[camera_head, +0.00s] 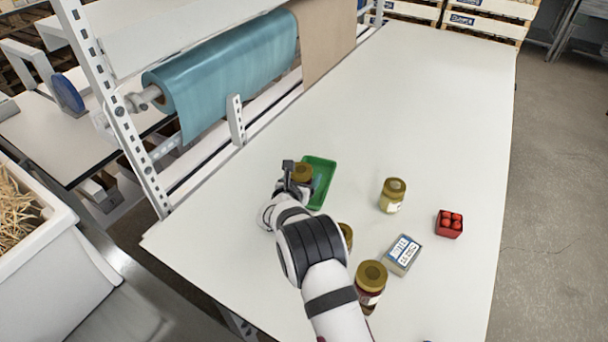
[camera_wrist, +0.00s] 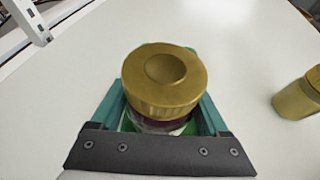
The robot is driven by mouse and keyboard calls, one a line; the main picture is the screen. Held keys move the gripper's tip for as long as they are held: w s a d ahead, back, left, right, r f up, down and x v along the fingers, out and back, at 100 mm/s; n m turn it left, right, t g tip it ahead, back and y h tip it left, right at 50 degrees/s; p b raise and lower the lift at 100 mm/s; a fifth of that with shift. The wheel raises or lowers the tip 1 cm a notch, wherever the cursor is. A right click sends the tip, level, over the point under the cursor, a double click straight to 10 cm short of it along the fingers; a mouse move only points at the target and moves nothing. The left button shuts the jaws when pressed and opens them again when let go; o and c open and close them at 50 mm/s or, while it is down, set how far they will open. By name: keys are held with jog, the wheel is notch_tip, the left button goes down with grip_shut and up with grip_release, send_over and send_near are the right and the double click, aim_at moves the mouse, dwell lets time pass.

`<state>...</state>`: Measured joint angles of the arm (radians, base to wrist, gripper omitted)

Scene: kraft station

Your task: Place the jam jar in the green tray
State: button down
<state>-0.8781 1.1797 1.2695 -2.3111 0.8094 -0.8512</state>
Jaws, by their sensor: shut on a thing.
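My gripper (camera_head: 293,178) is shut on a jar with a gold lid (camera_wrist: 165,80), which I take for the jam jar. Dark purplish contents show under its lid in the wrist view. Its lid also shows at my gripper in the head view (camera_head: 302,171). The green tray (camera_head: 325,172) lies on the table, and the held jar is over its left part. Green shows behind and below the jar in the wrist view. I cannot tell whether the jar touches the tray floor.
A pale gold-lidded jar (camera_head: 392,196) stands right of the tray. A dark red jar (camera_head: 370,287), a grey labelled box (camera_head: 403,254) and a red punnet (camera_head: 449,224) stand nearer. Another jar (camera_head: 346,235) is partly hidden by my arm. The far table (camera_head: 430,90) is clear.

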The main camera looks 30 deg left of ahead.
grip_release()
jog(key=shift+r, duration=0.1)
